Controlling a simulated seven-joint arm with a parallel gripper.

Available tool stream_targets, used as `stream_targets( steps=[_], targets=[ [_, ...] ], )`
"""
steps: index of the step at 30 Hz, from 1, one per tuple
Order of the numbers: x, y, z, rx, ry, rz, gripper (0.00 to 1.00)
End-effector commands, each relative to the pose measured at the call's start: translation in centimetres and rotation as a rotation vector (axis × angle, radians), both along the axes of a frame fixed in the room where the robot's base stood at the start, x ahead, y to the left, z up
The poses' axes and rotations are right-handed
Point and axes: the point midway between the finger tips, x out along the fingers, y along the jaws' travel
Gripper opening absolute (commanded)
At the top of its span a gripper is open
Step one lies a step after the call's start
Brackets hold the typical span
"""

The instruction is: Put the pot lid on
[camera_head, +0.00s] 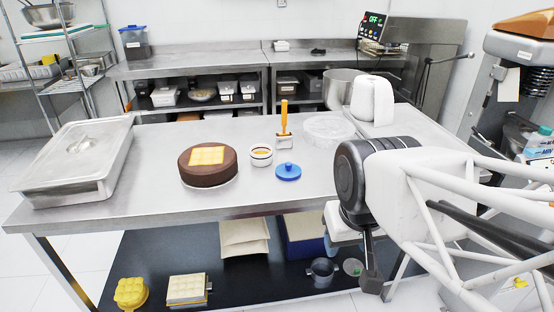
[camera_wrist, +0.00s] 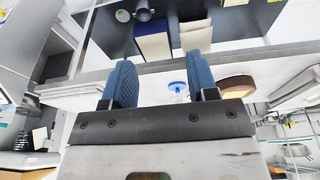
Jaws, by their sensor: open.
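The blue lid (camera_head: 288,172) with a knob lies on the steel table, and it also shows in the wrist view (camera_wrist: 178,88). A small white pot (camera_head: 261,157) with orange-brown contents stands uncovered just behind and left of the lid. I cannot make out the pot in the wrist view. My gripper (camera_wrist: 159,62) is open and empty, with its two blue-grey fingers apart. In the head view, my gripper (camera_head: 370,272) hangs at the table's front edge, right of the lid and well apart from it.
A brown cake (camera_head: 207,174) with a yellow waffle-like piece stands left of the pot. An orange-handled tool (camera_head: 284,125) stands behind it. A clear round cover (camera_head: 328,129) lies behind right, and a large steel lidded pan (camera_head: 80,155) is at left. The table's front middle (camera_head: 262,196) is clear.

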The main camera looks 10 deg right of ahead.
Motion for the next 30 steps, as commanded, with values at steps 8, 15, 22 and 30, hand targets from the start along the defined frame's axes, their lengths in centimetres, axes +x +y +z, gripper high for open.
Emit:
stream_targets(
  steps=[8,15,22,30],
  targets=[
    [1.8,0.0,0.6,0.009,0.009,-0.037,0.53],
    [6.5,-0.1,1.8,0.031,0.030,-0.138,0.53],
    [12.5,-0.1,2.7,0.056,0.054,-0.264,0.53],
    [19.6,-0.2,2.7,0.082,0.082,-0.412,0.53]
  ],
)
